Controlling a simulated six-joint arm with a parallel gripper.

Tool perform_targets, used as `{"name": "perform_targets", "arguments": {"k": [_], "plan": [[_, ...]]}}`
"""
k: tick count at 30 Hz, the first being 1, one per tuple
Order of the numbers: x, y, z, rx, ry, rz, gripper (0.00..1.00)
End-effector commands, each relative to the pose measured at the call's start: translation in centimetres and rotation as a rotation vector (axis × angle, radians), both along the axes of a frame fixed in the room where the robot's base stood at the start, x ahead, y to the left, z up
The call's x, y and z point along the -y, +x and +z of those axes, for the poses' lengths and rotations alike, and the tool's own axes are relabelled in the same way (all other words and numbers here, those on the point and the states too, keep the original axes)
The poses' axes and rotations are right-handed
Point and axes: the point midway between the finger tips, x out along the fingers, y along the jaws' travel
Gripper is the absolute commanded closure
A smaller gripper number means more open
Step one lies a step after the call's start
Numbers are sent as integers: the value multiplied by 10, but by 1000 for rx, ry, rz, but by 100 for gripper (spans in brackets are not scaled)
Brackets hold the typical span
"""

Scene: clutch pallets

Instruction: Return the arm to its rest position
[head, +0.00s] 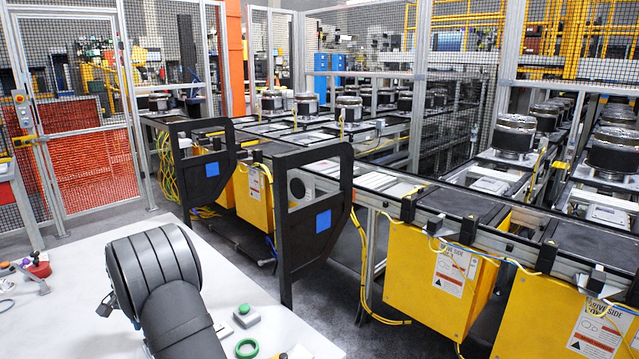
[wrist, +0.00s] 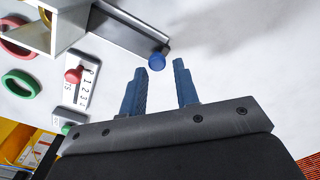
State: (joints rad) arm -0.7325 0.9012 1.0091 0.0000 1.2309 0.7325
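My gripper (wrist: 160,66) shows in the wrist view with two blue fingers. The fingers are apart, and nothing is held between them. A round blue knob (wrist: 157,61) at the end of a grey bar appears close to the left fingertip; I cannot tell the distance between them. In the head view my dark grey arm rises over the white table (head: 70,305) at the lower left. My gripper's fingers cannot be made out there.
A green ring (head: 247,348) and a green button on a grey box (head: 245,315) stand right of my arm. Small red items (head: 38,268) lie at the left. The wrist view shows a red ring (wrist: 15,40) and a red-knobbed slider (wrist: 74,75). Conveyors with yellow panels (head: 430,265) stand beyond.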

Motion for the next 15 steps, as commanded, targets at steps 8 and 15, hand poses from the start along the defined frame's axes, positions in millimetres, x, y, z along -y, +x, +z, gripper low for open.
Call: {"name": "perform_targets", "arguments": {"k": [8,15], "plan": [[2,-2,-16,0,0,0,72],[2,-2,-16,0,0,0,72]]}}
